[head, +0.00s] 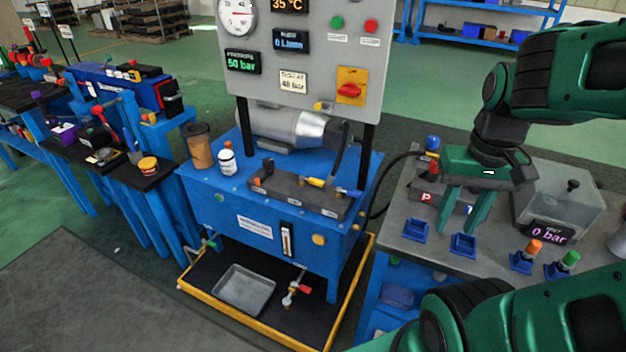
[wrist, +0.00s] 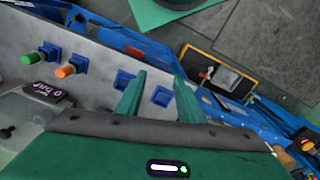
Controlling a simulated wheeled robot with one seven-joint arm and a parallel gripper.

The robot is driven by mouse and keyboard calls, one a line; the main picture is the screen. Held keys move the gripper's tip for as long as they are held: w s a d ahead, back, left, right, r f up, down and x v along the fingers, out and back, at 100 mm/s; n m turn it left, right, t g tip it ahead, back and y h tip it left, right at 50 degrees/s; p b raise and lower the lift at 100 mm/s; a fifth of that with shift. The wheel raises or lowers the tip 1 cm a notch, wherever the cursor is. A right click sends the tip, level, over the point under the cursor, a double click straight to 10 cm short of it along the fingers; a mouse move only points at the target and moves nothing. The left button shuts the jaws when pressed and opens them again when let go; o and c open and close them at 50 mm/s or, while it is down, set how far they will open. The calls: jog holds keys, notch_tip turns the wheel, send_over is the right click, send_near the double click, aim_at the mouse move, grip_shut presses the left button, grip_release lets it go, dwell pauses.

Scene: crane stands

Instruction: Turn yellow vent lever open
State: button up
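A small yellow lever (head: 317,183) sits on a dark manifold block (head: 300,192) on top of the blue power unit (head: 262,205), below the grey panel. A blue-handled lever (head: 350,192) is at the block's right end. The yellow lever's exact angle is too small to tell. My gripper (head: 462,228) is well to the right of the lever, above the grey bench, pointing down. In the wrist view my gripper (wrist: 160,76) has its two green fingers apart, with nothing held between them. I cannot make out the yellow lever in the wrist view.
The grey panel (head: 310,60) on black posts rises behind the block. A black hose (head: 385,185) runs to the right bench. Below my gripper are blue holders (head: 463,246), with orange (head: 533,247) and green (head: 570,260) couplings nearby. A brown cup and white bottle (head: 226,160) stand left.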

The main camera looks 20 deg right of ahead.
aim_at(316, 179)
jog(key=w+d+f+n+t, duration=0.1)
jog(key=w+f+n, duration=0.25)
jog(key=w, duration=0.65)
jog(key=w+d+f+n, duration=0.1)
jog(key=w+f+n, duration=0.3)
jog(key=w, duration=0.7)
jog(key=w+f+n+y, duration=0.1)
jog(key=w+f+n, duration=0.1)
jog(key=w, duration=0.3)
jog(key=w+a+f+n+t+y, duration=0.1)
jog(key=w+f+n, duration=0.1)
jog(key=w+f, duration=0.3)
jog(key=w+a+f+n+t, duration=0.1)
jog(key=w+f+n, duration=0.2)
jog(key=w+f, duration=0.1)
jog(key=shift+w+a+f+y, duration=0.1)
jog(key=shift+w+y, duration=0.1)
jog(key=shift+w, duration=0.2)
jog(key=shift+w+a+f+y, duration=0.1)
jog(key=shift+w+y, duration=0.1)
jog(key=shift+w, duration=0.2)
jog(key=shift+w+a+f, duration=0.15)
jog(key=shift+w+a, duration=0.05)
jog(key=shift+w, duration=0.15)
jog(key=w+a, duration=0.8)
jog(key=shift+x, duration=0.95)
jog(key=shift+w+a+f, duration=0.25)
jog(key=shift+w+f, duration=0.05)
jog(key=shift+f, duration=0.2)
jog(key=shift+c, duration=0.6)
